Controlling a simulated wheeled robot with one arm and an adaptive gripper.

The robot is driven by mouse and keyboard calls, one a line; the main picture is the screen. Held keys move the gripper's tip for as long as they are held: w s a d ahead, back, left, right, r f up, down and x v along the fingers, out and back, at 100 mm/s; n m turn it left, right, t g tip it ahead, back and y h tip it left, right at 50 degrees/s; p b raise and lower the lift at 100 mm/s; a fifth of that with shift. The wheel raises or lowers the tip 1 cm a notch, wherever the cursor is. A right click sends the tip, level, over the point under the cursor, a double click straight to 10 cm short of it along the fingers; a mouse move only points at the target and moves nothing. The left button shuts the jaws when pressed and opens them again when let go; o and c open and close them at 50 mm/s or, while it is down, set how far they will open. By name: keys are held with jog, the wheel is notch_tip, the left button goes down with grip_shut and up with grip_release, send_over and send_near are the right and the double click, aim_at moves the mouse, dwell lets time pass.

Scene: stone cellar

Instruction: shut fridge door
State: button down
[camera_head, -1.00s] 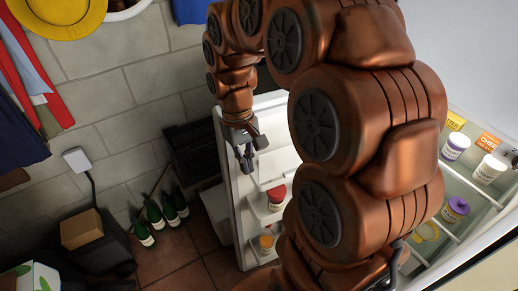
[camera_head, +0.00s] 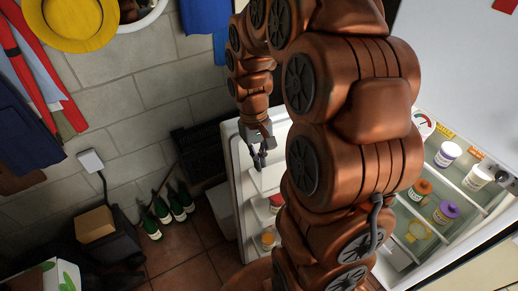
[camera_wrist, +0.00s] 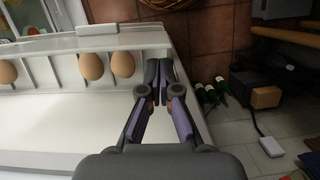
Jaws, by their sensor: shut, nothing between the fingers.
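The fridge door (camera_head: 234,180) stands wide open left of the fridge body, white, with shelves of jars on its inner side. In the wrist view the door (camera_wrist: 60,113) fills the left, with several eggs (camera_wrist: 92,66) in a rack. My gripper (camera_head: 259,160) is shut and empty, by the inner side of the door near its free edge. In the wrist view my gripper (camera_wrist: 158,70) overlaps the door's edge; I cannot tell whether it touches. The fridge interior (camera_head: 440,200) shows at right, with jars on its shelves. My arm hides the hinge side.
Several green bottles (camera_head: 165,208) stand on the tiled floor by the wall. A cardboard box (camera_head: 95,225) sits on a dark block at left. A dark crate (camera_head: 200,152) stands behind the door. Some floor (camera_head: 190,255) left of the door is clear.

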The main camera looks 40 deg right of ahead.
jog(key=shift+p+x, duration=0.9)
jog(key=shift+x, duration=1.95)
